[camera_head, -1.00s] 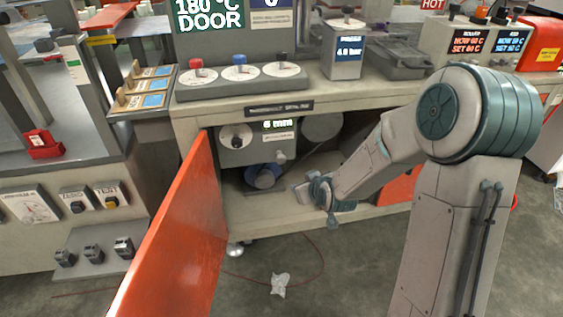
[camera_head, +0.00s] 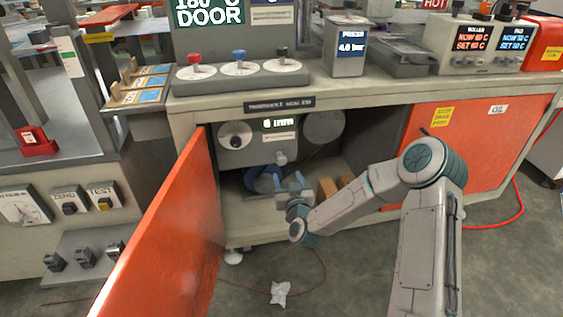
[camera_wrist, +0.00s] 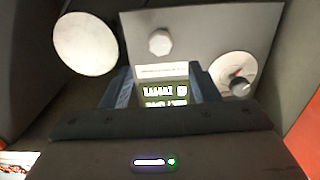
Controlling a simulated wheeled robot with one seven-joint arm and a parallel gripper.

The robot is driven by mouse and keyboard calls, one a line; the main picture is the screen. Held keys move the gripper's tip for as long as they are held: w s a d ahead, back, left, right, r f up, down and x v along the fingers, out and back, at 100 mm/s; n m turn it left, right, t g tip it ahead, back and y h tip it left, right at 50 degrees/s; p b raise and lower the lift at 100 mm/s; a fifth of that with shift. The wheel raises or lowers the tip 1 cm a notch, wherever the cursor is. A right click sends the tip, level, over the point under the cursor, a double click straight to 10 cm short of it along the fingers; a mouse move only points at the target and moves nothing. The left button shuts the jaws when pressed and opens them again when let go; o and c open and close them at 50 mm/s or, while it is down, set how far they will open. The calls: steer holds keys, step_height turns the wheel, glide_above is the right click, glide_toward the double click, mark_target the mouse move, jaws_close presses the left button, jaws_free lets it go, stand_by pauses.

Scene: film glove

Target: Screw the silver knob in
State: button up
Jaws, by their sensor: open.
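The silver knob (camera_head: 281,158) is small and pale and sits on the grey panel (camera_head: 231,157) inside the open cabinet, below a lit display (camera_head: 281,123). In the wrist view, which appears upside down, the knob (camera_wrist: 160,41) is many-sided and shows above the display (camera_wrist: 165,92). My gripper (camera_head: 289,181) is in the cabinet opening, in front of and a little below the knob in the head view. In the wrist view my gripper (camera_wrist: 164,86) is open, its blue fingers framing the display with nothing visible between them. The knob appears clear of both fingers.
An open orange door (camera_head: 165,235) stands at the left of the opening. A dial (camera_head: 235,135), a round grey disc (camera_head: 323,127) and a blue round part (camera_head: 262,179) are near the knob. Brown blocks (camera_head: 328,188) lie right of my gripper. The worktop (camera_head: 370,84) overhangs the opening.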

mark_target(282, 161)
steer(key=b+x, duration=0.2)
steer(key=x, duration=0.8)
steer(key=shift+w+f, duration=0.15)
steer(key=c, duration=1)
